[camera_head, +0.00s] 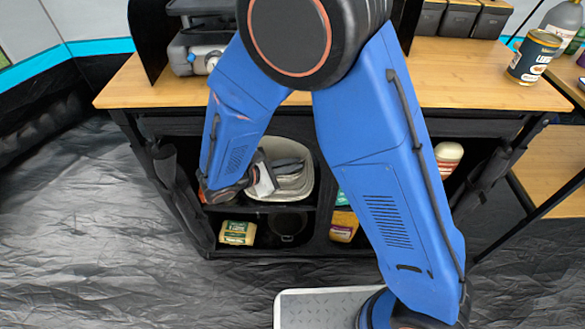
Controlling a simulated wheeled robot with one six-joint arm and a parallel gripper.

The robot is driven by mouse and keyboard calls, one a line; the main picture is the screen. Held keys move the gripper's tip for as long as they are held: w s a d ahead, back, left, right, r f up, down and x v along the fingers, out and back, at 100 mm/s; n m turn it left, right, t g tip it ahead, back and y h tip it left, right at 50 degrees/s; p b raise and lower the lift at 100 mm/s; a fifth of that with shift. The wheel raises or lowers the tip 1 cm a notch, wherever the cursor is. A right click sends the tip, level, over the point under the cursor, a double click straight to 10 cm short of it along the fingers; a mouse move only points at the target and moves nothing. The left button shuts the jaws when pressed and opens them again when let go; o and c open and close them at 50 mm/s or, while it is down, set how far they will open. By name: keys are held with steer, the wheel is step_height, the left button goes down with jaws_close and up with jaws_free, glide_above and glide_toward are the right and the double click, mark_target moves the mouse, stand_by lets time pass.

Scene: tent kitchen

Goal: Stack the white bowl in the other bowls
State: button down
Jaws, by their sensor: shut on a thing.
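My gripper (262,182) reaches into the upper left compartment of the shelf under the counter. It is shut on a pale thing that appears to be the white bowl, mostly hidden by the gripper and arm. Just right of it and touching or very close, a stack of cream bowls (304,182) sits in the compartment, with a grey inside showing. I cannot tell whether the held bowl rests in the stack.
The wooden counter (460,80) lies above, with a navy can (533,57) at its right. A yellow-green package (237,232) is in the lower left compartment and another package (344,226) in the lower middle. A red-and-white container (448,156) stands right of my arm.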

steer(key=shift+f, duration=0.9)
steer(key=c, duration=1.9)
jaws_free()
steer(key=v, duration=1.2)
steer(key=shift+a, duration=0.1)
